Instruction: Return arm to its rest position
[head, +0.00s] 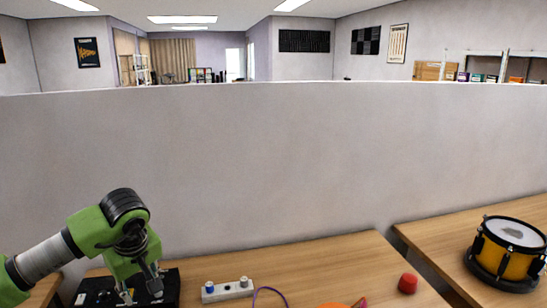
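My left arm is green and grey and comes in from the lower left. Its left gripper (139,287) points down over a black box (168,288) on the wooden table (300,264). The two fingers look spread apart, with nothing seen between them. I cannot tell whether they touch the box. My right arm and gripper are not in view.
A white block with blue-grey knobs (228,291) lies right of the gripper. A yellow drum (515,264) stands on another table. A grey partition (270,160) rises behind.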

